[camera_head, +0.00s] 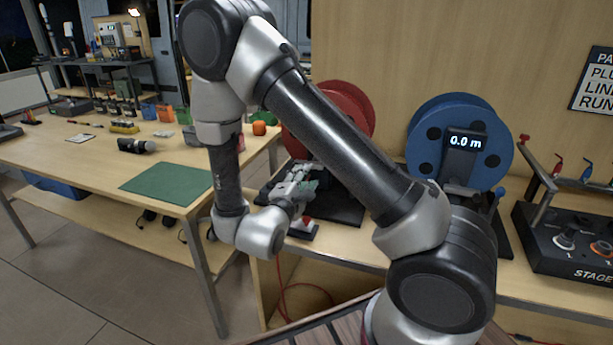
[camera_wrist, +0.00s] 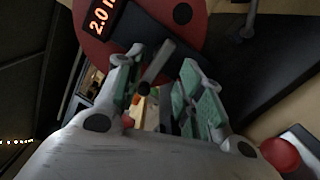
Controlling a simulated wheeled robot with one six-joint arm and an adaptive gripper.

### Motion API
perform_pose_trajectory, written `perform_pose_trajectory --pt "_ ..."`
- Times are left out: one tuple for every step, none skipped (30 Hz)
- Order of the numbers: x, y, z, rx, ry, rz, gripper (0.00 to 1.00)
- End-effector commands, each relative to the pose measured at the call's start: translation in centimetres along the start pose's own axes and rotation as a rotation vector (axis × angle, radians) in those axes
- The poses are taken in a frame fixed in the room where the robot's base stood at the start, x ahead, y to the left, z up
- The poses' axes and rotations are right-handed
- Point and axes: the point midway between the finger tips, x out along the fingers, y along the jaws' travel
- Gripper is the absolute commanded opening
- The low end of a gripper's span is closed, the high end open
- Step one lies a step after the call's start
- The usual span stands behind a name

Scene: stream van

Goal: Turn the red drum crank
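The red drum (camera_head: 345,105) stands on the bench, partly hidden behind my arm. In the wrist view the red drum (camera_wrist: 92,50) fills the top left, with a display (camera_wrist: 102,17) reading about 2.0 m. A short dark bar (camera_wrist: 158,60), which looks like its crank, lies tilted between my fingers, with a round dark end toward the palm. My gripper (camera_wrist: 163,75) is open, its green-padded fingers on either side of the bar with visible gaps. In the head view my gripper (camera_head: 298,187) is low in front of the red drum; the crank is hidden there.
A blue drum (camera_head: 420,150) with a 0.0 m display stands to the right. A stage box (camera_head: 570,250) is further right. A small red knob (camera_head: 307,219) sits on a dark base below my gripper. A green mat (camera_head: 170,184) lies on the left table.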

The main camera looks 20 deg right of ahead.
Motion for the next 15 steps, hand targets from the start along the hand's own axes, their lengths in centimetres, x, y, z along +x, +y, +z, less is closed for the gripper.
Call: perform_pose_trajectory --pt "-0.4 0.0 -0.1 0.000 0.002 0.001 0.38" --pt "-0.7 0.0 -0.1 -0.001 0.002 0.000 0.38" --pt "-1.0 0.0 0.0 -0.001 0.002 0.000 0.38" --pt "-1.2 0.0 0.0 -0.001 0.002 0.000 0.38" --pt "-1.4 0.0 0.0 -0.001 0.002 0.000 0.38" --pt "-1.7 0.0 0.0 -0.001 0.002 0.000 0.38" --pt "-1.9 0.0 0.0 -0.001 0.002 0.000 0.38" --pt "-2.1 0.0 0.0 -0.001 0.001 0.000 0.38" --pt "-2.2 0.0 0.0 -0.001 0.001 0.000 0.38" --pt "-2.4 0.0 0.1 -0.001 0.001 0.000 0.38" --pt "-2.4 0.0 0.1 -0.001 0.001 0.000 0.38" --pt "-2.5 0.0 0.1 -0.001 0.000 0.000 0.38" --pt "-2.5 0.0 0.1 -0.001 0.000 0.000 0.38" --pt "-2.5 0.0 0.1 -0.001 0.000 0.000 0.38" --pt "-2.5 0.0 0.1 -0.001 0.000 0.000 0.38"
